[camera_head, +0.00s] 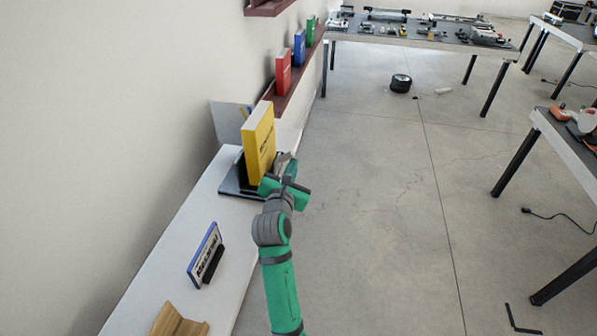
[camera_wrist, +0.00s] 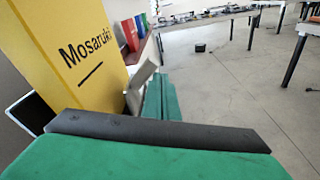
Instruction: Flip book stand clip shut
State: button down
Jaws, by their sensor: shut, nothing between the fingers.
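A yellow book (camera_head: 258,143) stands upright on a dark book stand (camera_head: 232,184) on the white shelf. The book, lettered "Mosaruki", fills the upper left of the wrist view (camera_wrist: 75,45). A light grey clip-like piece (camera_wrist: 141,84) sits at the book's right edge, tilted outward. It shows small beside the book in the head view (camera_head: 282,159). My gripper (camera_head: 289,172) is shut and empty, just right of the book's lower part. In the wrist view my gripper's green fingers (camera_wrist: 158,112) lie close by the grey piece; whether they touch it I cannot tell.
A blue-and-white book (camera_head: 205,253) on a small black stand and a wooden holder (camera_head: 177,321) are nearer on the white shelf (camera_head: 165,245). Red, blue and green books (camera_head: 299,48) stand on a ledge beyond.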

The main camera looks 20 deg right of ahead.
jog(key=shift+w+a+r, duration=0.2)
jog(key=shift+a+r, duration=0.15)
jog(key=shift+r, duration=0.05)
jog(key=shift+w+a, duration=0.15)
dwell(0.4)
jog(key=shift+a, duration=0.1)
